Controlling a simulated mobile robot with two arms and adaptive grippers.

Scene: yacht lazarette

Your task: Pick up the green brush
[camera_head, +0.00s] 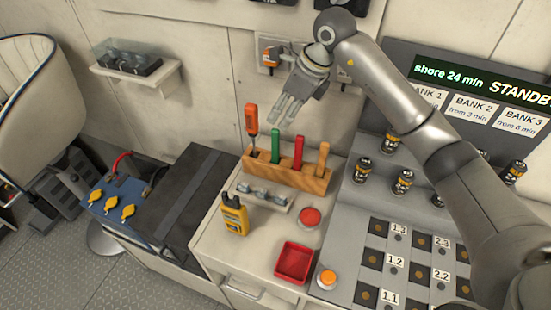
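The green brush (275,146) stands upright in a wooden rack (292,180) on the counter; only its green handle shows, and its lower end is hidden in the rack. A taller orange-red tool (251,122) stands to its left, and a red handle (298,152) and a tan handle (322,158) stand to its right. My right gripper (283,112) hangs above and behind the rack, apart from the brush in the picture. Its fingers point down, look spread, and hold nothing. My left gripper is not in view.
A yellow device (234,215), a red button (309,217) and a red tray (294,263) sit in front of the rack. Small cylinders (402,182) and a numbered slot panel (395,262) are at the right. A dark box (190,190) stands to the left.

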